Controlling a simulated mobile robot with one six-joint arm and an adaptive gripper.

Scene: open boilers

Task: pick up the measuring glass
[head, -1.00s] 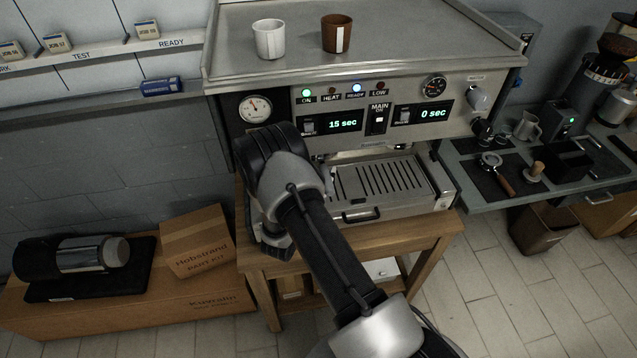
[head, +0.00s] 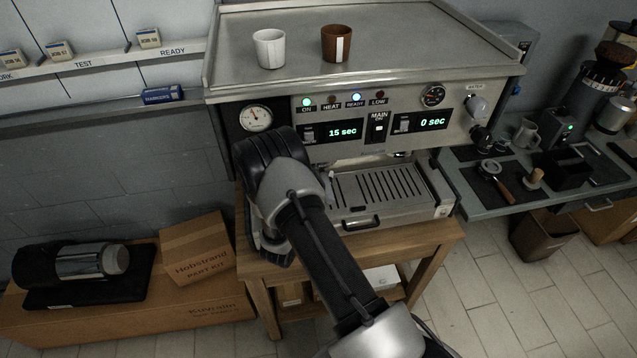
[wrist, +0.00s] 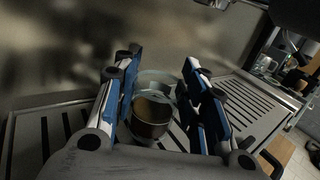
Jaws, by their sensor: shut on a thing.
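The measuring glass (wrist: 152,108) shows in the wrist view as a small clear round vessel with brown liquid in it. It stands between the two blue-and-black fingers of my gripper (wrist: 163,62), over the slotted drip tray (wrist: 240,98). My gripper is shut on the glass. I cannot tell whether the glass still touches the tray. In the head view my arm hides the gripper and the glass at the left of the machine's drip tray (head: 378,190).
The espresso machine (head: 360,70) rises behind, with a white cup (head: 269,48) and a brown cup (head: 336,43) on top. A side counter (head: 500,200) holds a portafilter (head: 497,178) and a tamper (head: 535,179). Cardboard boxes (head: 198,250) stand at the lower left.

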